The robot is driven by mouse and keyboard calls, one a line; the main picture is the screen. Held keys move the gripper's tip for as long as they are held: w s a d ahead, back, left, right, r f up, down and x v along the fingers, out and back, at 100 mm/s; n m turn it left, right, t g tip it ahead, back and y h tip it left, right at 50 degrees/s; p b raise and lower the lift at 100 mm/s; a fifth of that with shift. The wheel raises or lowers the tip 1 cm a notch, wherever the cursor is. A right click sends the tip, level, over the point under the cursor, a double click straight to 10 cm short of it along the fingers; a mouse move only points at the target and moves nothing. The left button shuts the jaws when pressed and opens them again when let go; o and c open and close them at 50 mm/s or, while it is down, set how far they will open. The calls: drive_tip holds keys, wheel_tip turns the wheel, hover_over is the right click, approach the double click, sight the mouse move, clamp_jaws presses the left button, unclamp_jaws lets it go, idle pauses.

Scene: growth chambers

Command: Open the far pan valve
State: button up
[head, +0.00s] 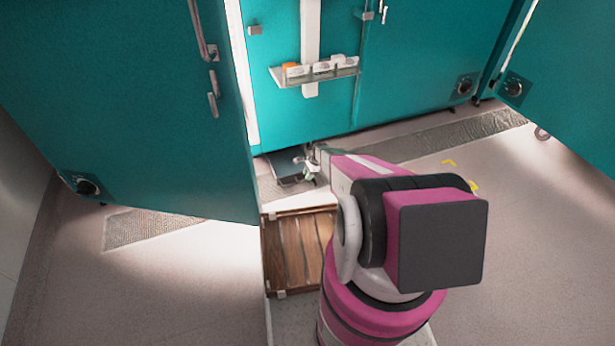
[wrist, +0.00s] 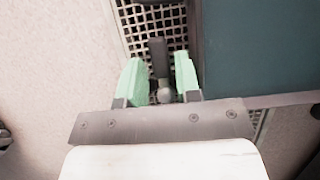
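The valve shows in the wrist view as a dark lever handle (wrist: 159,56) with a pale rounded part (wrist: 163,95) at its near end, over a floor grating. My gripper (wrist: 159,74) has its two pale green fingers on either side of the lever, with narrow gaps showing, so it looks open around it. In the head view my gripper (head: 311,170) is low at the foot of the teal cabinets, beside a dark shallow pan (head: 284,166). My arm and fingers partly cover the valve there, and its details are too small to tell.
A large teal door (head: 130,90) stands open on the left, and another (head: 580,100) on the right. A shelf (head: 318,73) with small boxes hangs above my gripper. A teal panel (wrist: 255,45) is close to the right finger. Open floor (head: 540,250) lies to the right.

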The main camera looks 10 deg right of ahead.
drive_tip(key=shift+a+f, duration=0.1)
drive_tip(key=shift+f, duration=0.2)
clamp_jaws()
